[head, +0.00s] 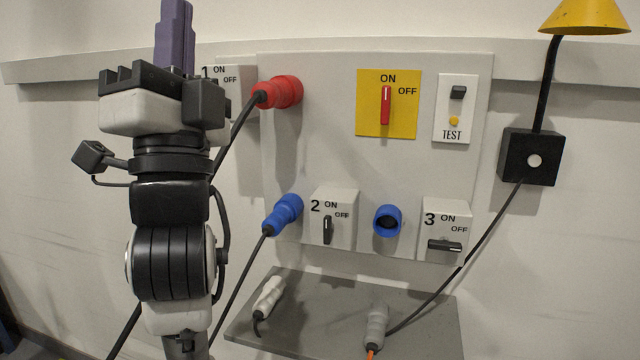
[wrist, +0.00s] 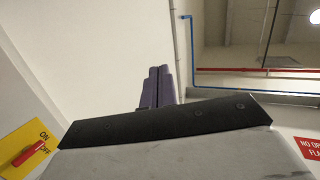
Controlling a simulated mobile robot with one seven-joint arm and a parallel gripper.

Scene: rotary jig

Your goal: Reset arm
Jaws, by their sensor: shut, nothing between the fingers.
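My arm stands upright on the left of the head view, in front of the wall panel. My gripper (head: 176,20) points up at the top, with its purple fingers together and nothing between them. The fingers also show in the wrist view (wrist: 157,88), against the bare wall and ceiling. The gripper is apart from the panel (head: 330,140) and touches nothing there. My arm partly hides the switch box marked 1 (head: 238,80).
A red plug (head: 278,92) and a blue plug (head: 284,214) sit in sockets. Red main switch (head: 386,105) points at ON. Also on the panel are a TEST box (head: 455,108), switch boxes 2 (head: 333,218) and 3 (head: 445,230). A grey shelf (head: 330,320) juts out below; a yellow lamp (head: 585,16) hangs right.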

